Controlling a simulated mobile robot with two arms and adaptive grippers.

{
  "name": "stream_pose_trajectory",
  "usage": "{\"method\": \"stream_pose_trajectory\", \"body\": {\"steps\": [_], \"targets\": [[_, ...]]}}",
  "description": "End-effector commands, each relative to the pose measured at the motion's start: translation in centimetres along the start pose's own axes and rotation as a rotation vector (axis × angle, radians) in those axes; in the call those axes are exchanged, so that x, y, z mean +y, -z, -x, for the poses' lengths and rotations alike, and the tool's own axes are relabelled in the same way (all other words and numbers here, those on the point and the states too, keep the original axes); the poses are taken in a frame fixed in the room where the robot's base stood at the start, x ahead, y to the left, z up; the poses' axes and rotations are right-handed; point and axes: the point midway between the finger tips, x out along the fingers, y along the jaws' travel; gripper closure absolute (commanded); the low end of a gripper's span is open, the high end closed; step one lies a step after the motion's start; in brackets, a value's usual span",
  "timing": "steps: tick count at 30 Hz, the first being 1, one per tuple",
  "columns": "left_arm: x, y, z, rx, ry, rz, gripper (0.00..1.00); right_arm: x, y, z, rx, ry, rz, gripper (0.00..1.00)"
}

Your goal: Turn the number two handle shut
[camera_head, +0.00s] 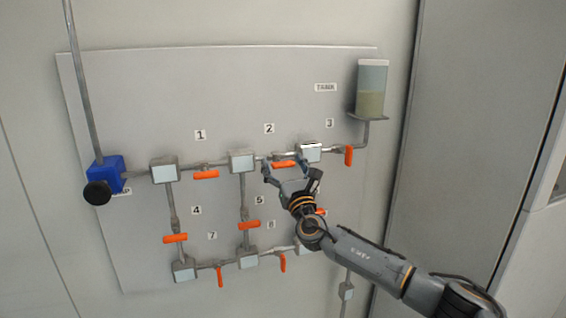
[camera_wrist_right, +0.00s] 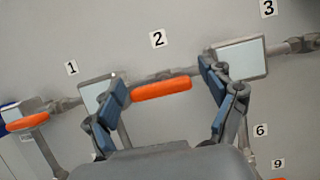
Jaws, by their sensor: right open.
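The number two handle (camera_head: 284,164) is an orange lever on the upper pipe, below the label 2 (camera_head: 269,128). It lies roughly along the pipe. In the right wrist view the handle (camera_wrist_right: 161,90) sits between the two open fingers of my right gripper (camera_wrist_right: 165,85), with a gap on each side. In the head view my right gripper (camera_head: 290,172) is at the panel, just below and around this handle, and partly covers the area beneath it. My left gripper is not in view.
The grey panel (camera_head: 150,85) carries pipes, square blocks and several other orange handles. Handle 1 (camera_head: 206,174) is along its pipe; handle 3 (camera_head: 349,155) hangs down. A blue box with a black knob (camera_head: 107,175) is at left, a tank (camera_head: 371,90) at upper right.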

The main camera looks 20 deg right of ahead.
Motion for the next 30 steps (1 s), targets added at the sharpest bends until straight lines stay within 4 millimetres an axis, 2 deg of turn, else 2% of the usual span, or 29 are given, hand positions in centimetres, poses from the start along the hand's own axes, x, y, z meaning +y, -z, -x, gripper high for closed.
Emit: {"method": "stream_pose_trajectory", "body": {"steps": [7, 15, 23, 30], "targets": [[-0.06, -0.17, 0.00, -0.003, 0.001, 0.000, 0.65, 0.02, 0.04, -0.03, 0.000, 0.000, 0.000, 0.17], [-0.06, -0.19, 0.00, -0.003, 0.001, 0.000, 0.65, 0.00, 0.04, -0.01, 0.001, 0.000, 0.000, 0.72], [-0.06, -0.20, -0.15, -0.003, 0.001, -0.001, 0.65, 0.00, 0.12, 0.02, 0.001, 0.007, -0.017, 0.72], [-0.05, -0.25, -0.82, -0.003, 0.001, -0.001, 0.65, 0.03, 0.27, 0.10, 0.001, 0.047, -0.114, 0.72]]}}
